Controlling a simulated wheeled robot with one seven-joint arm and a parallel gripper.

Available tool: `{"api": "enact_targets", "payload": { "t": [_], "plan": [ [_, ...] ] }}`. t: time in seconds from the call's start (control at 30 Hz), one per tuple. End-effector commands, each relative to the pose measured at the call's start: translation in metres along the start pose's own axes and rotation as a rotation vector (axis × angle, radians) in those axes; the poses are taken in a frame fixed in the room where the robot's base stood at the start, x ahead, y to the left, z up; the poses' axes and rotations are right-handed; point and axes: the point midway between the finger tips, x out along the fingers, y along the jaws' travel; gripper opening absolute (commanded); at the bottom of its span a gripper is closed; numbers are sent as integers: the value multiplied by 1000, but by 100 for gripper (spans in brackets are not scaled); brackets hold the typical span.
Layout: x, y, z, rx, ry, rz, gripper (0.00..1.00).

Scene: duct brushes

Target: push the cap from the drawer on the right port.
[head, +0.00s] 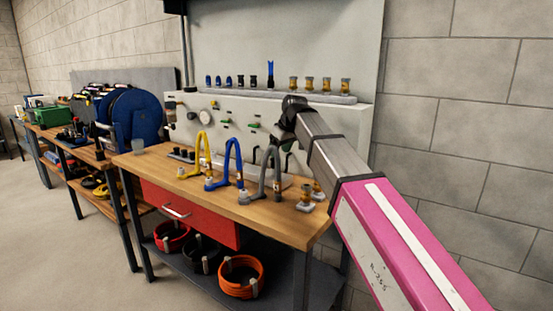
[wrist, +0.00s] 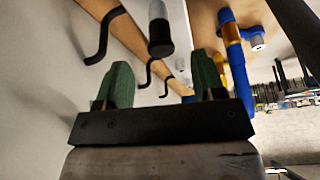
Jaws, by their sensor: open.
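The red drawer (head: 190,208) under the bench top looks shut, with its handle on the front; its inside is hidden. I cannot make out the cap from the drawer. My gripper (head: 284,128) is in front of the right part of the pale panel (head: 340,122), above the bench. In the wrist view my gripper (wrist: 162,75) has its two green fingers apart, with nothing visibly held between them. A dark cylinder with a grey band (wrist: 160,32) shows beyond the fingers; I cannot tell whether it is a port. The right port is not clearly identifiable.
Yellow (head: 200,150), blue (head: 233,160) and grey (head: 275,172) hooked pieces stand on the wooden bench (head: 255,212). Black hooks (wrist: 100,38) stick out from the panel. A shelf above holds several fittings.

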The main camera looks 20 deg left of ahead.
Motion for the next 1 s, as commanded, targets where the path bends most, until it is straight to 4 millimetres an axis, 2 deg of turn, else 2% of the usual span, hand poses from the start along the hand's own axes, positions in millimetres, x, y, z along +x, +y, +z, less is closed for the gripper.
{"api": "enact_targets", "payload": {
  "t": [0.03,0.2,0.4,1.0],
  "plan": [
    [-10,0,0,0,2,1,63],
    [-35,0,0,0,1,1,63],
    [-50,0,0,-1,0,0,63],
    [-52,0,0,0,0,0,63]
  ]
}}
